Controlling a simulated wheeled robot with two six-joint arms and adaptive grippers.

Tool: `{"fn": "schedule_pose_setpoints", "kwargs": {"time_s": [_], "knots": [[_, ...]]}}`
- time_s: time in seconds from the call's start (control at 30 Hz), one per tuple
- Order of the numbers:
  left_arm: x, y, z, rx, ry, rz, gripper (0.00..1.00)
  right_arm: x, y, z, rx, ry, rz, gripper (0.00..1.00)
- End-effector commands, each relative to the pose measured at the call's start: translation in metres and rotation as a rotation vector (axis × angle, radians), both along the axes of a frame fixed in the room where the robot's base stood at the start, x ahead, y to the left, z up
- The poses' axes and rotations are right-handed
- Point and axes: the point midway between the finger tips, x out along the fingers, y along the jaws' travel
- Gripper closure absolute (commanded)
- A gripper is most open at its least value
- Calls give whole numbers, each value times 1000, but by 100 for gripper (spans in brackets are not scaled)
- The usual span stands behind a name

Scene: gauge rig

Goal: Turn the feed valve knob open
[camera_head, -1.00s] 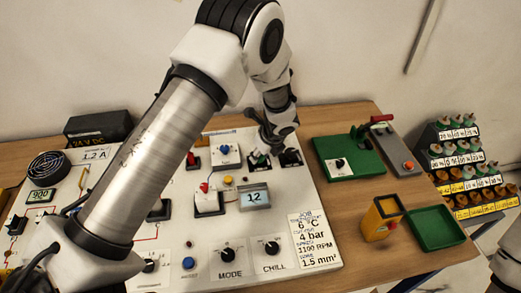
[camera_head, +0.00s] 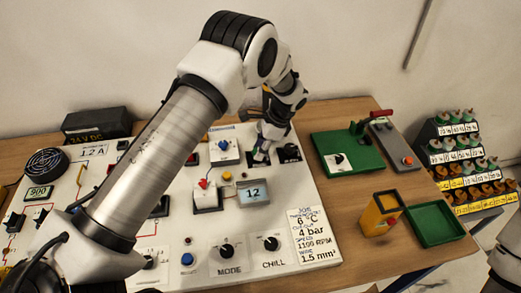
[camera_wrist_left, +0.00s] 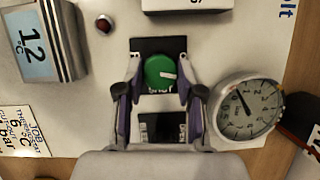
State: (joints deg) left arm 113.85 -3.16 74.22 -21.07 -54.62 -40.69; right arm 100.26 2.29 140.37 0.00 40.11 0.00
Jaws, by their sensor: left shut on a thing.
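The feed valve knob (camera_wrist_left: 159,71) is a round green knob on a black plate in the left wrist view. Its white pointer mark points right, and a partly covered word that looks like "SHUT" is below it. My left gripper (camera_wrist_left: 157,82) has a finger on either side of the knob and is shut on it. In the head view my left gripper (camera_head: 262,156) is down at the white panel (camera_head: 185,225), hiding most of the knob. A round white gauge (camera_wrist_left: 246,108) is right of the gripper in the wrist view, its needle tilted up-left.
A box showing 12 (camera_head: 253,193) stands close in front of the gripper. A blue-knobbed box (camera_head: 224,147) is to its left. A green board (camera_head: 345,153), a yellow container (camera_head: 380,214) and a green tray (camera_head: 436,224) are on the table at right.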

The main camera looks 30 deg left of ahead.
Motion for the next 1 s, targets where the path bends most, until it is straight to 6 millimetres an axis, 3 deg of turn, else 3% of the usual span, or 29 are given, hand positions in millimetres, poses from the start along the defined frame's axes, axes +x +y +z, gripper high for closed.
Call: {"fn": "schedule_pose_setpoints", "kwargs": {"time_s": [0.4,0.97,1.0], "knots": [[-3,1,-5,0,11,228,98,0,0,-8,0,0,0,60],[-3,1,-4,1,11,263,98,0,0,-9,0,0,0,60],[-3,1,-4,1,11,263,56,0,0,-9,0,0,0,60]]}}
